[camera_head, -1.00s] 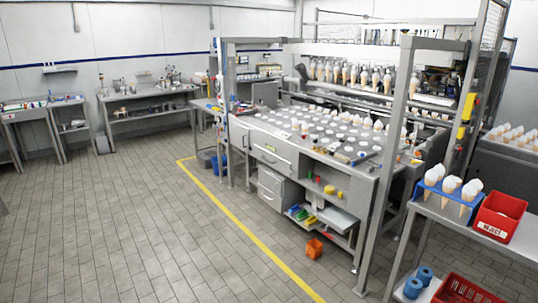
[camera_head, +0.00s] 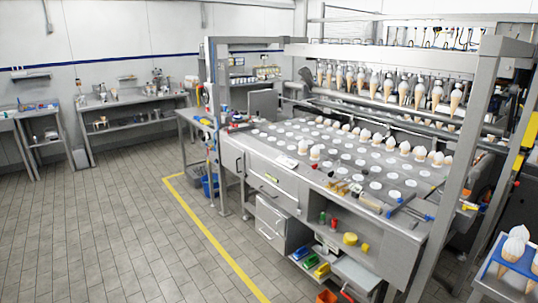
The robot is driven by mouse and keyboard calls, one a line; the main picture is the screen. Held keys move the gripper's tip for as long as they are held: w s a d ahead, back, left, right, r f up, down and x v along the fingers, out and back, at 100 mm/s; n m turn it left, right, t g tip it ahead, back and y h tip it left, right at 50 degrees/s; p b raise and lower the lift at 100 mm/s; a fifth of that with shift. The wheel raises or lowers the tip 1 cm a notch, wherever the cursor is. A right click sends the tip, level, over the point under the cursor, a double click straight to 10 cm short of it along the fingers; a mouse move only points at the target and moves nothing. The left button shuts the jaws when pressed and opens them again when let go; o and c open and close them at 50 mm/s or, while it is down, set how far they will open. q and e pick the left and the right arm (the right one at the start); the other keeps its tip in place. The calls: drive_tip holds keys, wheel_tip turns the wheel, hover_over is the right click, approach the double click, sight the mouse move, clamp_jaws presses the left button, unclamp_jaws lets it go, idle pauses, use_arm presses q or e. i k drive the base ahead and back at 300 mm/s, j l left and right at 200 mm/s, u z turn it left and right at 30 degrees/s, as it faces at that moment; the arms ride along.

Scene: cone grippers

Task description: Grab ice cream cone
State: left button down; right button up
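Several ice cream cones (camera_head: 403,92) hang in a row in the machine at the back right, tips down with white tops. More white-topped cones (camera_head: 516,243) stand in a blue rack (camera_head: 512,264) at the lower right edge, partly cut off by the frame. Several whitish cone tops (camera_head: 420,153) sit in a row on the machine's grey table. Neither of my grippers shows in the head view.
The grey machine table (camera_head: 262,165) with round white spots fills the middle right. A metal post (camera_head: 462,150) stands in front of its right side. Workbenches (camera_head: 130,103) line the left wall. The tiled floor (camera_head: 110,220) left of the yellow line (camera_head: 215,243) is clear.

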sight(315, 150)
drive_tip(key=i, duration=1.7)
